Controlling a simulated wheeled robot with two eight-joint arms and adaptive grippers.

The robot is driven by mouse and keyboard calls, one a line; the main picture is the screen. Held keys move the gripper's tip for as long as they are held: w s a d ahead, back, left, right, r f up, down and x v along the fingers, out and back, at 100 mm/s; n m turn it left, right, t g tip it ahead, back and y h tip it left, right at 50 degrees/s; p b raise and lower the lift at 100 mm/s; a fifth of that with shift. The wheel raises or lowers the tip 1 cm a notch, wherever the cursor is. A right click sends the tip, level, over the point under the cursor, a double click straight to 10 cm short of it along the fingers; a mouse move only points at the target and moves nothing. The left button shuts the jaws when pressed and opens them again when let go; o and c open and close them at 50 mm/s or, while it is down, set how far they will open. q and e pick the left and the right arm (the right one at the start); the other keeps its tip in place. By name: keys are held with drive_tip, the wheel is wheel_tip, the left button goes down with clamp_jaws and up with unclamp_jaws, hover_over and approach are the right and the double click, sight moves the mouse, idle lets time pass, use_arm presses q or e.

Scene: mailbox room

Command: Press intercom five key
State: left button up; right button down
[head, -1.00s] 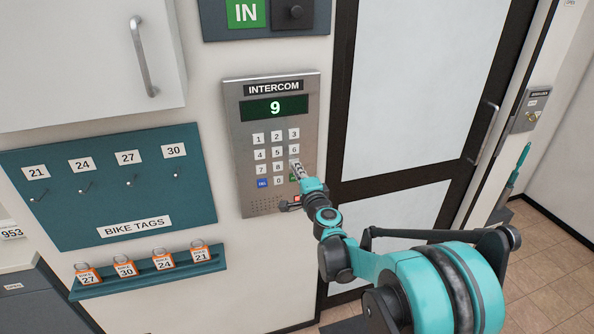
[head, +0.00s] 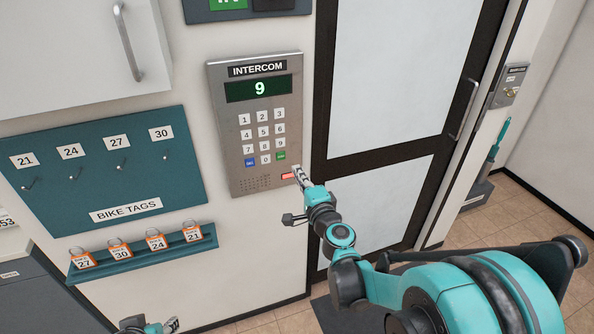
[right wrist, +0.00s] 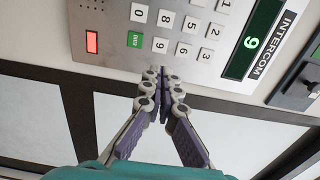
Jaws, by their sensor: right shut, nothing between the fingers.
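The grey metal intercom (head: 222,120) is on the wall, and its green display reads 9. Its five key (head: 263,132) is the white middle key in the second row; it also shows in the right wrist view (right wrist: 190,24), uncovered. My right gripper (head: 297,170) is shut and empty. Its tips are at the panel's lower right edge, below and right of the five key, beside the red button (head: 287,176). In the right wrist view the tips (right wrist: 162,76) point toward the nine key side, apart from the five key. My left gripper (head: 172,325) barely shows at the bottom edge.
A teal bike tags board (head: 60,190) and a ledge with several orange tags (head: 155,256) are left of the intercom. A dark-framed glass door (head: 395,90) is on the right. A white cabinet (head: 60,60) hangs at upper left.

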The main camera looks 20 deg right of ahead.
sight(264, 132)
drive_tip(key=shift+s, duration=0.1)
drive_tip(key=s+a+r+p, duration=0.1)
drive_tip(key=a+r+p, duration=0.4)
drive_tip(key=p, duration=0.3)
drive_tip(key=shift+a+p, duration=0.15)
drive_tip(key=shift+p, duration=0.15)
drive_tip(key=w, duration=1.4)
drive_tip(key=shift+a+b, duration=0.25)
drive_tip(key=shift+b, duration=0.05)
drive_tip(key=shift+r, duration=0.1)
